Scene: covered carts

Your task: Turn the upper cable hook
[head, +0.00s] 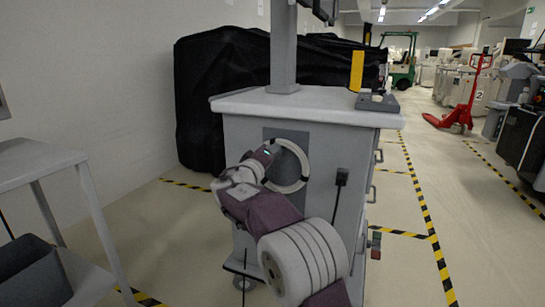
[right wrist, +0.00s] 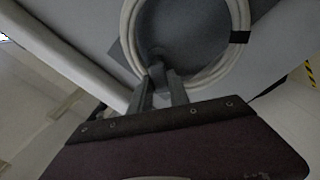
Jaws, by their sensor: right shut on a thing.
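The grey cart (head: 320,140) has a pale coiled cable (head: 303,165) hanging in a ring on a dark panel of its side. My right gripper (head: 268,150) reaches up to the upper left part of the ring. In the right wrist view, my right gripper (right wrist: 160,88) is shut on the small dark grey upper cable hook (right wrist: 157,69), at the edge of the coiled cable (right wrist: 243,20). Its fingers hide part of the hook, and how far the hook is turned is hard to tell. In the head view the hook is hidden behind the gripper. My left gripper is not in view.
A black plug box (head: 341,177) with a cord is on the cart's side, right of the coil. A black covered cart (head: 205,100) stands behind. A grey table (head: 40,165) and dark bin (head: 30,275) are at the left.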

